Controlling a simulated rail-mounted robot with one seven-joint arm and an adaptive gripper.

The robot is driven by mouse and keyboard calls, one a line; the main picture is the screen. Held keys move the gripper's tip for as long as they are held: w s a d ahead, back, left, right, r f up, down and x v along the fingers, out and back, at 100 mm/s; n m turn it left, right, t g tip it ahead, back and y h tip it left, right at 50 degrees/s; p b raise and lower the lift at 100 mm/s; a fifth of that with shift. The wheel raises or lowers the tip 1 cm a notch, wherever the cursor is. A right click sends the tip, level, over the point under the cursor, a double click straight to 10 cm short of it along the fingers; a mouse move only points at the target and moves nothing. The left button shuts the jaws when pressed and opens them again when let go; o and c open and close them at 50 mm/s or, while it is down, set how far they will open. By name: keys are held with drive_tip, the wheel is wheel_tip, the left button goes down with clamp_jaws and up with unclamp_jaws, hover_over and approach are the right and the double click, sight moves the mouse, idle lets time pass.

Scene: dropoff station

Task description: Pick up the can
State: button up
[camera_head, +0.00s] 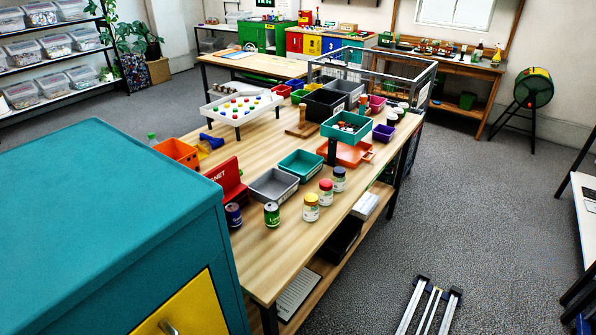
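Two cans stand upright near the front left edge of the wooden table (272,270). One is a green can (271,215) with a light top. The other is a dark blue or purple can (233,215) to its left. The frame does not show which of them the task means. Both stand free on the tabletop, with nothing gripping them. My gripper is not in view.
Lidded jars (311,207) stand right of the cans. A grey bin (273,186) and a red box (229,183) sit behind them. A teal cabinet (120,215) fills the left foreground. Silver bars (430,308) show at the bottom right. Bare tabletop lies in front.

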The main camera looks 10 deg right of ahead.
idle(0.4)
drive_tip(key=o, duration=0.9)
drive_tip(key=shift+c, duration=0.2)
